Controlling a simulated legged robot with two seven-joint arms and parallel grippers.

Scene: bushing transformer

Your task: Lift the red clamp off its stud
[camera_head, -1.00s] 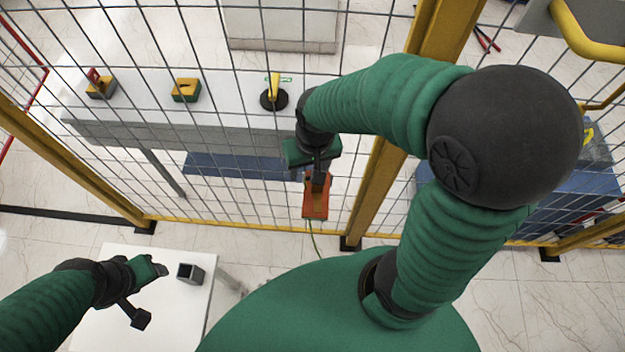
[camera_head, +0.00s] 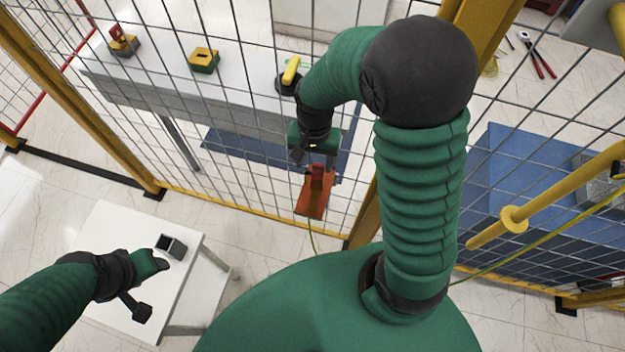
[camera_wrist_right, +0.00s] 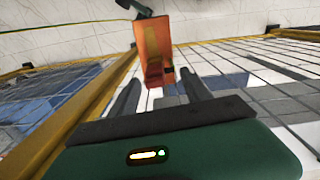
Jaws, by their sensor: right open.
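The red clamp (camera_head: 314,197) is an orange-red block at the mesh fence, just below my right gripper (camera_head: 318,166) in the head view. It also shows in the right wrist view (camera_wrist_right: 153,38), its near end at the fingertips and between them in the picture. My right gripper is open, with one dark finger on each side in the right wrist view (camera_wrist_right: 160,80). I cannot tell whether a finger touches the clamp. The stud cannot be made out. My left gripper (camera_head: 160,264) is over the small white table; its jaws are unclear.
A yellow-framed mesh fence (camera_head: 110,130) stands before me. Behind it is a long grey bench (camera_head: 150,100) with several yellow-and-dark items. A dark open box (camera_head: 172,246) stands on the white table (camera_head: 105,235).

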